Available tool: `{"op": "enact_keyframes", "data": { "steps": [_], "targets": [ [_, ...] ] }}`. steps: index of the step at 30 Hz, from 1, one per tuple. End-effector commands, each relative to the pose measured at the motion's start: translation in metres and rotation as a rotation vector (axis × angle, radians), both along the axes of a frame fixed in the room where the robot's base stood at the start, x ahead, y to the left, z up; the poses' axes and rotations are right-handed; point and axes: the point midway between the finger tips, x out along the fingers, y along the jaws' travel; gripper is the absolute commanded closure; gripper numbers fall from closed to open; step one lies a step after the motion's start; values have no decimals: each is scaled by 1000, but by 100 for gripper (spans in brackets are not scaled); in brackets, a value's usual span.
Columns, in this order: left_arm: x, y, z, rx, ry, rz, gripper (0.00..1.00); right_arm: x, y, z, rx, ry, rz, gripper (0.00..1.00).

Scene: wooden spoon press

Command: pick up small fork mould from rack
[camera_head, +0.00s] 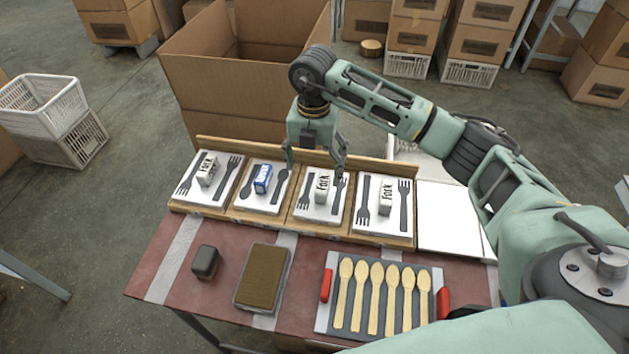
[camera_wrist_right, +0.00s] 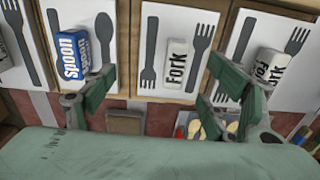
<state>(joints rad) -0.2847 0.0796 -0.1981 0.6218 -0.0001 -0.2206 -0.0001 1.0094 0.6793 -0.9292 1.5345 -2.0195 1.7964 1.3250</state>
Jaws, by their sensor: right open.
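The wooden rack (camera_head: 275,226) holds white plates in a row, each with dark utensil shapes and an upright-labelled block. White blocks marked "Fork" stand in the far-left slot (camera_head: 206,168), the third slot (camera_head: 322,188) and the right slot (camera_head: 386,195). A blue "Spoon" block (camera_head: 262,179) is in the second slot. I cannot tell which fork mould is the small one. My right gripper (camera_head: 314,172) is open and empty above the third slot. In the right wrist view its fingers (camera_wrist_right: 162,72) lie either side of a "Fork" block (camera_wrist_right: 176,62). My left gripper is not in view.
On the red table (camera_head: 190,225), in front of the rack, are a dark block (camera_head: 205,262), a brown pad (camera_head: 262,278) and a tray of several wooden spoons (camera_head: 325,325). A large open cardboard box (camera_head: 225,90) stands behind the rack. A blank white plate (camera_head: 447,215) is at its right.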

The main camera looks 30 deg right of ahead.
Motion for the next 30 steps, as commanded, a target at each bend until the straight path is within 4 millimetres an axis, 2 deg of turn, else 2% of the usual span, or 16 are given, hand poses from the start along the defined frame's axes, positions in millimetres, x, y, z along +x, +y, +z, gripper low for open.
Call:
{"op": "enact_keyframes", "data": {
  "steps": [1,3,7,10,13,16,19,23,30],
  "targets": [
    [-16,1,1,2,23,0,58,-1,0,-7,0,4,0,21],
    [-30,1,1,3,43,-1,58,-1,0,-15,-1,4,0,21],
    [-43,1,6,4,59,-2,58,-1,1,-29,0,5,0,21],
    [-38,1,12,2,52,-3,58,-1,1,-44,1,6,-1,21],
    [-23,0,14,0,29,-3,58,0,2,-60,0,4,0,21],
    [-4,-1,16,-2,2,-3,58,0,2,-68,0,2,0,21],
    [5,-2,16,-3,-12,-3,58,0,2,-70,1,-1,1,21],
    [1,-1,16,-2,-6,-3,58,0,2,-70,1,-1,1,21],
    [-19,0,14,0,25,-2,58,0,2,-70,0,0,0,41]
  ]
}}
